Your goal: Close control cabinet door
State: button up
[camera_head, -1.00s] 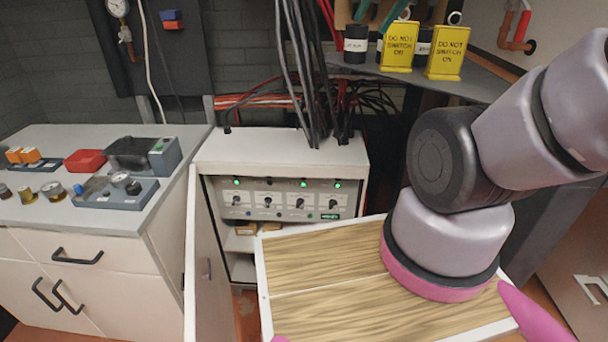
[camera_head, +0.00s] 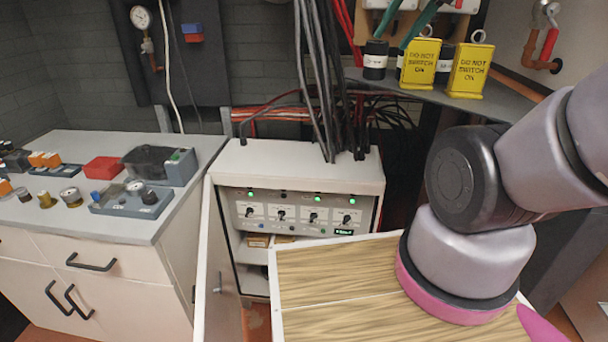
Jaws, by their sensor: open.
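The control cabinet (camera_head: 300,160) is a white box in the middle of the head view, with its front open. Inside it shows a grey panel (camera_head: 262,212) with dark knobs and green lights, and shelves below. The control cabinet door (camera_head: 212,270) stands open at the cabinet's left side, swung out toward me and seen nearly edge-on. The door's lower part is cut off by the picture edge. My arm rises at the right and leaves the view there. My gripper is outside the picture, and nothing of mine visibly touches the door.
A white drawer unit (camera_head: 120,262) stands close left of the door, with gauges, a red box (camera_head: 104,168) and other parts on top. Black cables rise from the cabinet top. Yellow "do not switch on" tags (camera_head: 468,72) stand on a shelf at upper right. My wood-topped base fills the lower right.

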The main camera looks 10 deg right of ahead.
aim_at(218, 318)
jog(key=k+u, duration=0.15)
jog(key=k, duration=0.25)
jog(key=k+j, duration=0.25)
jog(key=k+j+u, duration=0.1)
jog(key=j, duration=0.4)
jog(key=j+z, duration=0.15)
jog(key=j, duration=0.45)
jog(key=k+j+z, duration=0.1)
jog(key=j, duration=0.45)
jog(key=k+l+u, duration=0.1)
jog(key=k, duration=0.2)
